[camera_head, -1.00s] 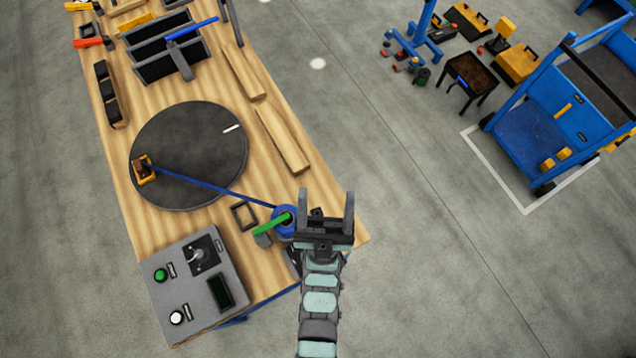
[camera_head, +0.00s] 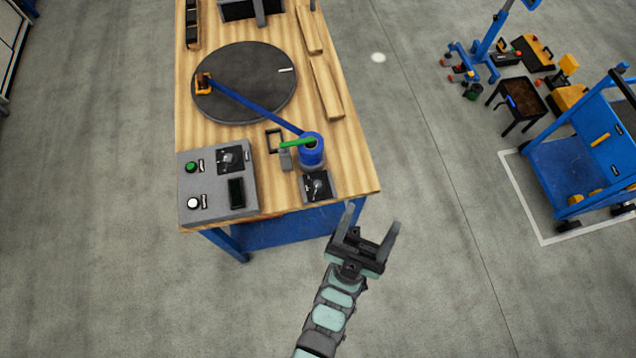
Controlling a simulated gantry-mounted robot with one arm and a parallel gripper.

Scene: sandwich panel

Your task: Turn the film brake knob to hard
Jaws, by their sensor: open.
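A dark square plate with a grey knob (camera_head: 317,186) sits at the table's front right corner, beside the blue film roll (camera_head: 312,152). Its markings are too small to read. A second dark plate with a knob (camera_head: 231,158) is on the grey control box (camera_head: 214,185); I cannot read its label either. My gripper (camera_head: 373,215) is open and empty, off the table's front edge, to the right of and nearer than the knob by the film roll. It touches nothing.
The wooden table (camera_head: 275,193) carries a black turntable (camera_head: 245,95), with a blue strip running from an orange piece (camera_head: 203,85) to the film roll. A green lever (camera_head: 297,142) stands beside the roll. The floor around my gripper is clear; a blue cart (camera_head: 565,165) stands far right.

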